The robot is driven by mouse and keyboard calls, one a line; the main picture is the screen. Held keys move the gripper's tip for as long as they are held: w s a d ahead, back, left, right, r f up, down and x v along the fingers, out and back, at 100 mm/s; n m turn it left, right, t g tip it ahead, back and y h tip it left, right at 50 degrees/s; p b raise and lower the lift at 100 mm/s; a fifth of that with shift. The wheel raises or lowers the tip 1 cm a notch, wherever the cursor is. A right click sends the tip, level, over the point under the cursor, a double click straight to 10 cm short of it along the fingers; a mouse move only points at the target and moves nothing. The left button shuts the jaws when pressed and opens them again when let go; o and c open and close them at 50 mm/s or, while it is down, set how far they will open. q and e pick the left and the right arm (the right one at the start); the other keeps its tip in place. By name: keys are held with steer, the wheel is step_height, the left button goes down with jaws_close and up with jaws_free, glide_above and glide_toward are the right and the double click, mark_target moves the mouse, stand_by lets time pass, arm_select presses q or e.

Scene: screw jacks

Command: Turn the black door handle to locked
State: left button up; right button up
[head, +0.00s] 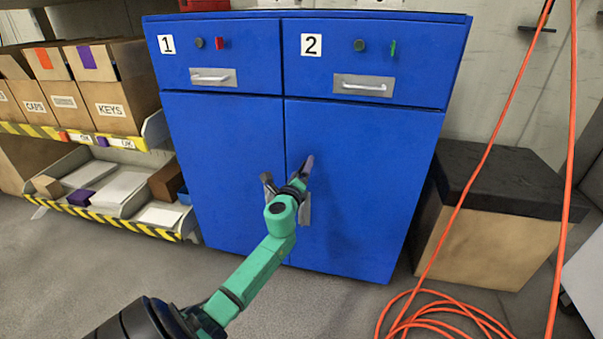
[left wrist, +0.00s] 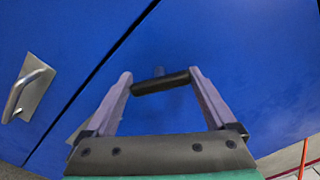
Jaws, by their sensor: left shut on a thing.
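The blue cabinet (head: 224,150) stands ahead of me, with two doors under two drawers. My left gripper (head: 289,172) is at the right door, near the seam between the doors. In the left wrist view, the black door handle (left wrist: 160,82) lies crosswise between the two fingers, which press on its ends. The gripper is shut on it. A short dark stem shows behind the handle at the door face. The handle is hidden by the gripper in the head view. My right gripper is out of view.
A silver pull (left wrist: 28,92) is on the left door, close to the gripper; a metal plate (head: 305,208) is low on the right door. Shelves with cardboard boxes (head: 110,95) stand left. A black-topped box (head: 495,220) and orange hose (head: 440,318) are right. Grey floor is open in front.

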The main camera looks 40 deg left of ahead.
arm_select(q)
steer(key=n, duration=0.3)
steer(key=shift+n, duration=1.1)
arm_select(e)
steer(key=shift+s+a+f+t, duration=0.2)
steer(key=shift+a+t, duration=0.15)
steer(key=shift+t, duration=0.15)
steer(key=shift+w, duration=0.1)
arm_select(q)
steer(key=o, duration=1.1)
steer(key=shift+c, duration=0.2)
steer(key=shift+s+d, duration=0.25)
steer(key=shift+s, duration=0.2)
steer(key=p+v, duration=0.1)
steer(key=v, duration=1.2)
steer(key=shift+s, duration=0.25)
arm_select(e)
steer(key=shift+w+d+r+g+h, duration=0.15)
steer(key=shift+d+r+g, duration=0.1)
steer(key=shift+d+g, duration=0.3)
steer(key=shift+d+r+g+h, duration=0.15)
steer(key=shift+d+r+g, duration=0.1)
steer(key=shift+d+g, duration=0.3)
arm_select(q)
steer(key=shift+d, duration=0.1)
